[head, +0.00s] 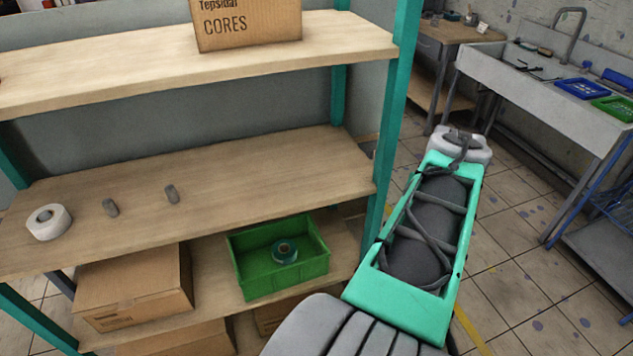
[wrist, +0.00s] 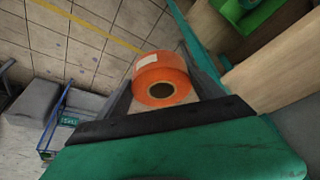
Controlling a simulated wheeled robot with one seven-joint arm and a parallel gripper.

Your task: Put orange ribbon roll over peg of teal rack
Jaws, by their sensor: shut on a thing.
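The orange ribbon roll (wrist: 178,65) is between the fingers of my gripper (wrist: 158,75) in the wrist view, with its dark core hole facing the camera. My gripper is shut on it. The head view shows my arm reaching down to the right of the rack; the gripper and the orange roll are not visible there.
A "CORES" box (head: 246,22) sits on the top shelf. A sink bench (head: 540,85) stands at right. The middle shelf's right part is clear.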

